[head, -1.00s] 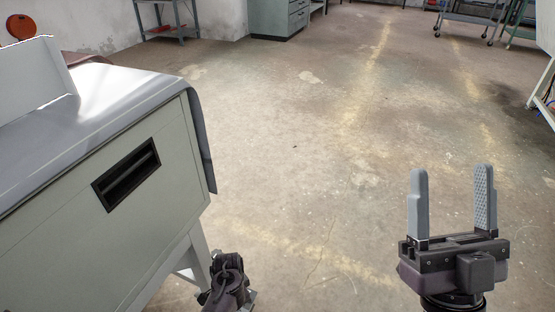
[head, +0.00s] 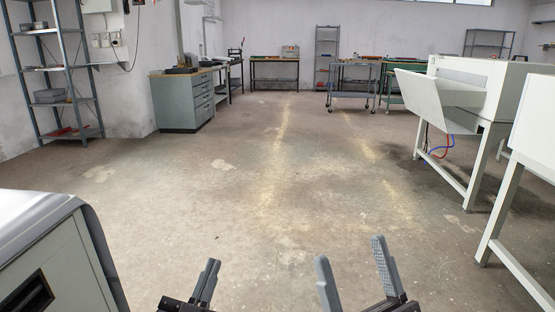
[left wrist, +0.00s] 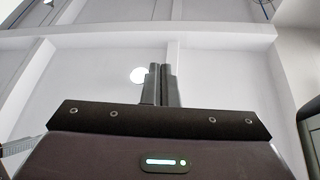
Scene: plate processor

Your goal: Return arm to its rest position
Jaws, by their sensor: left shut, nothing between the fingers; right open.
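My left gripper (head: 206,282) shows at the bottom of the head view, left of centre, with its fingers together and nothing between them. In the left wrist view its two fingers (left wrist: 160,85) stand side by side and point at a pale wall and ceiling. My right gripper (head: 352,268) is at the bottom of the head view, right of centre. Its two grey fingers are spread wide with nothing between them. Both grippers are over bare floor, with their fingers pointing upward in the head view. The arms behind them are mostly out of the picture.
A pale cabinet (head: 70,262) with a grey top and dark recess stands close at the lower left. White machines on legs (head: 455,97) stand at the right. A shelf rack (head: 62,75) and a drawer cabinet (head: 183,104) are farther back. The floor (head: 240,200) between is clear.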

